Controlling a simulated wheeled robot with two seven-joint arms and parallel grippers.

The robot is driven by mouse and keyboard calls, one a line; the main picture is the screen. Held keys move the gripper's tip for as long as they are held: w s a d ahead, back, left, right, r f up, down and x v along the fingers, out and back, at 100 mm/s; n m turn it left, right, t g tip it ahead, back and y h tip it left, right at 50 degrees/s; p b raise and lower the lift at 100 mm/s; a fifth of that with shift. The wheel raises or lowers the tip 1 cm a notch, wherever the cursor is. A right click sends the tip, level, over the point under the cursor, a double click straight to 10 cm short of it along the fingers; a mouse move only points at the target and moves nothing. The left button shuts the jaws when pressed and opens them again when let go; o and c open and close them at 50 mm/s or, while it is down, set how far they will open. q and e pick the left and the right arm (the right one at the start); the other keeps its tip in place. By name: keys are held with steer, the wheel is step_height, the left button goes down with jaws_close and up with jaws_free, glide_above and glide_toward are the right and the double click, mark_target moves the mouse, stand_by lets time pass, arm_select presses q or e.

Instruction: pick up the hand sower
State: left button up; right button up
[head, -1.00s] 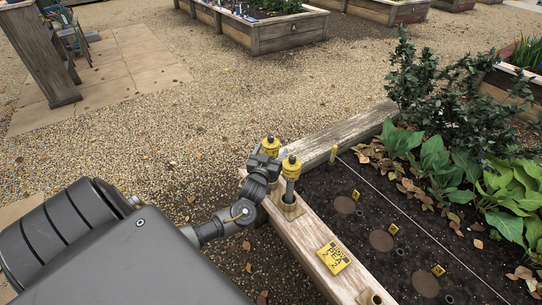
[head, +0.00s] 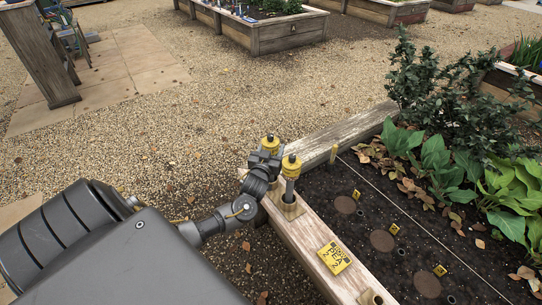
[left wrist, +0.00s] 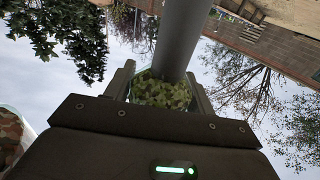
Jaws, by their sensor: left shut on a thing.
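Two similar tools with yellow tops and grey tubes, which look like hand sowers, show at the raised bed's corner in the head view. My left gripper (head: 264,162) is at the rear hand sower (head: 270,144) and shut on it; the gripper hides its lower part. The front hand sower (head: 291,167) stands upright in a holder on the bed's wooden edge. My right gripper is out of view.
The wooden bed edge (head: 310,240) runs toward me with a yellow label (head: 334,258) on it. Dark soil with several round marks, small yellow tags and leafy plants (head: 455,175) lie to the right. Open gravel (head: 170,150) lies to the left and behind.

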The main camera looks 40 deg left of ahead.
mark_target(272, 142)
arm_select(q)
steer(key=shift+r, duration=0.3)
step_height(272, 142, up, 2)
steer(key=shift+r+p, duration=0.2)
steer(key=shift+p, duration=0.3)
step_height(272, 142, up, 6)
steer(key=shift+f+p, duration=0.1)
steer(key=shift+p, duration=0.6)
steer(key=shift+r, duration=0.65)
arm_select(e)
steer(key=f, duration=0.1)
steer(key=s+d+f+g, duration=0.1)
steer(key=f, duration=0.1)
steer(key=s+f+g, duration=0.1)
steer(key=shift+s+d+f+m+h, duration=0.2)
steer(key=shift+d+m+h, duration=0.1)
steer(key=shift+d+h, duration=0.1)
